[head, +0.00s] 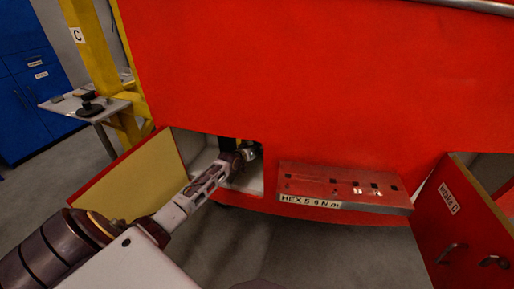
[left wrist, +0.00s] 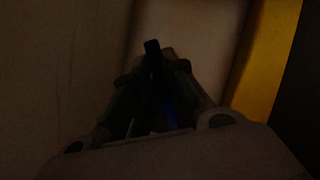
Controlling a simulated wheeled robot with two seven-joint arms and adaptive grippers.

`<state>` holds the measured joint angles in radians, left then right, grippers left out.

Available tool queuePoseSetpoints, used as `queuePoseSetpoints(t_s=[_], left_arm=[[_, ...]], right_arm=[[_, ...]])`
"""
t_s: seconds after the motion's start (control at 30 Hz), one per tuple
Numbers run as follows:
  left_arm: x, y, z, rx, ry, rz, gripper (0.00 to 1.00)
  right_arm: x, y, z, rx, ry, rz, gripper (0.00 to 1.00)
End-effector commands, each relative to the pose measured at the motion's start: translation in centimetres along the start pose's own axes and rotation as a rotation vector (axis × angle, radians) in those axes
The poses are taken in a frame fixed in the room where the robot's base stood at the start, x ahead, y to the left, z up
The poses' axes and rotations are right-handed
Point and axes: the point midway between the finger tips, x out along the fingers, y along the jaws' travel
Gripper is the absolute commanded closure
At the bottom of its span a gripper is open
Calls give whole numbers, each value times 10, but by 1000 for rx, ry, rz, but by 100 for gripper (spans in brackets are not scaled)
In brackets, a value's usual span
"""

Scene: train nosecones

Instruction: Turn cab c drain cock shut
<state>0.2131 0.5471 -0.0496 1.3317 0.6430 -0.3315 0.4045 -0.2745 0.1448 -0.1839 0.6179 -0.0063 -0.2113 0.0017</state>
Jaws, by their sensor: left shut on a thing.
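The red cab (head: 330,90) fills the upper head view, with a white-walled open compartment (head: 255,183) low in its front. My left gripper (head: 248,152) reaches into this compartment, and its tips are partly lost in shadow. In the dark left wrist view its fingers (left wrist: 160,85) are closed around a thin, dark bluish bar (left wrist: 168,108). The bar looks like the drain cock handle; its angle and the valve body are too dark to make out. My right gripper is in neither view.
The compartment's open door (head: 135,185) hangs at the left. A red shelf labelled HEX (head: 335,185) juts out at the right, beside another open door (head: 455,225). A small table (head: 110,105) and yellow post (head: 95,60) marked C stand at the left.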

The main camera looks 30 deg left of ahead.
Motion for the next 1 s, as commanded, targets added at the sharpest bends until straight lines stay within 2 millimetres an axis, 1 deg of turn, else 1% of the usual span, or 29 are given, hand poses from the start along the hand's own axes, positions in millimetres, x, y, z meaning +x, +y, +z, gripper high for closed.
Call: queuePoseSetpoints(t_s=[0.03, 0.6, 0.8, 1.0], left_arm=[[-1, 0, 0, 16, -4, -8, 100], [-1, -12, -2, 265, -4, -112, 100], [-2, -17, -3, 356, -3, -149, 100], [-2, -21, -3, 420, -3, -175, 100]], right_arm=[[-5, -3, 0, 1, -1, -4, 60], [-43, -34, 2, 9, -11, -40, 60], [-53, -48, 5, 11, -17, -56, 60], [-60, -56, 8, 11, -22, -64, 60]])
